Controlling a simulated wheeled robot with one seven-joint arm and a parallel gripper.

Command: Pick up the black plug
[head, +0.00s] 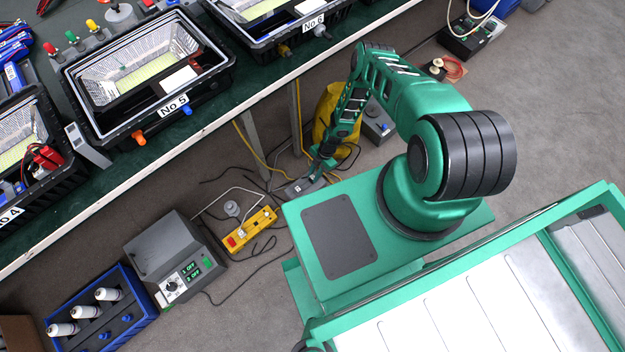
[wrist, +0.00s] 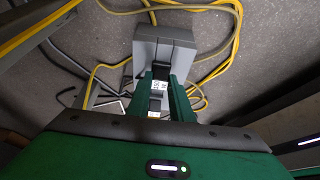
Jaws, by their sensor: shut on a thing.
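My gripper (head: 317,172) reaches down to floor level in the head view, beside the front of my base. In the wrist view my gripper's green fingers (wrist: 165,95) are shut on the black plug (wrist: 160,76). A small white label with a printed code shows between the fingers. A grey box (wrist: 178,47) lies just beyond the plug; a dark part runs from the plug onto its face. I cannot tell whether the plug is still seated in it. In the head view the plug is too small and hidden to make out.
Yellow and black cables lie around the gripper on the floor. A yellow bag (head: 326,122), a yellow power strip (head: 250,229) and a grey control unit (head: 174,258) are nearby. A workbench (head: 215,115) with floodlight housings stands at upper left, its legs close by.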

